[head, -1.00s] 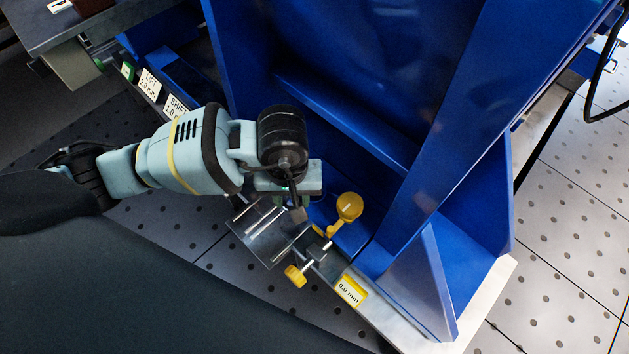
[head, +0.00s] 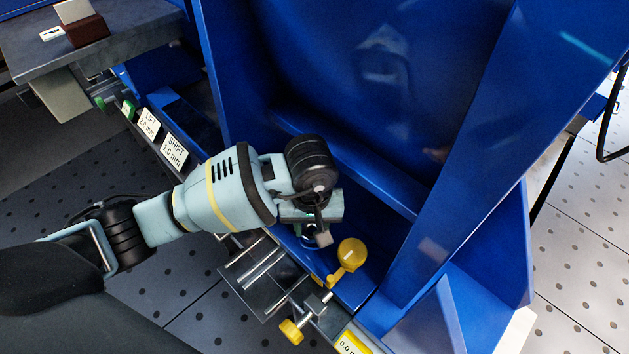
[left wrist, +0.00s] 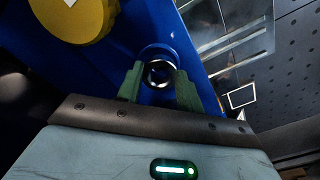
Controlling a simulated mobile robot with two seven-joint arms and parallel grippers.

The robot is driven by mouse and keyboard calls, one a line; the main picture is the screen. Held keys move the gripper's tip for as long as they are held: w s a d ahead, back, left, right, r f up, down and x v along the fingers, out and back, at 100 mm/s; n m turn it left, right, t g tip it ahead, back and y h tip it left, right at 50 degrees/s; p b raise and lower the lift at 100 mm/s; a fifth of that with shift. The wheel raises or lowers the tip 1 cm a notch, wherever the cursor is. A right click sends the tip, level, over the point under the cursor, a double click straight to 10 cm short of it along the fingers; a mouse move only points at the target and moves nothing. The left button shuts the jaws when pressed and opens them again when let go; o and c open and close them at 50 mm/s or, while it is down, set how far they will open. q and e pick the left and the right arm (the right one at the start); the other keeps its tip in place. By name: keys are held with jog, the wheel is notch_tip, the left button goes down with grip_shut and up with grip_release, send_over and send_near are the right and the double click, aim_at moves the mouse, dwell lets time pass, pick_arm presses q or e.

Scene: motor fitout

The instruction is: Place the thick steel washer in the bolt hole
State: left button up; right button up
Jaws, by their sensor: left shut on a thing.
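My left gripper (head: 312,232) is over the blue machine foot. In the left wrist view, its two green fingers (left wrist: 160,85) are shut on the thick steel washer (left wrist: 158,74), a shiny ring between the fingertips. The bolt hole (left wrist: 153,51) seems to be the dark round spot with a pale edge on the blue foot (left wrist: 125,50), just beyond the washer. The washer overlaps its near side in this view; I cannot tell whether they touch. In the head view the gripper hides washer and hole. My right gripper is not in view.
A yellow disc on a stem (head: 351,252) stands close right of the gripper. A clamp with a yellow knob (head: 291,331) and a plate with metal rods (head: 262,282) lie in front. A blue upright wall (head: 350,80) rises behind. A grey bench (head: 110,50) is at upper left.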

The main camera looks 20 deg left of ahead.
pick_arm(q)
jog(key=shift+f, duration=0.25)
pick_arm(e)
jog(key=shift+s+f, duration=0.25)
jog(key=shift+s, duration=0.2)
pick_arm(q)
jog(key=shift+f+b, duration=0.3)
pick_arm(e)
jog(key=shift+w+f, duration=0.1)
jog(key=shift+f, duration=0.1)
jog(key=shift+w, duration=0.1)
pick_arm(q)
jog(key=o, duration=1.1)
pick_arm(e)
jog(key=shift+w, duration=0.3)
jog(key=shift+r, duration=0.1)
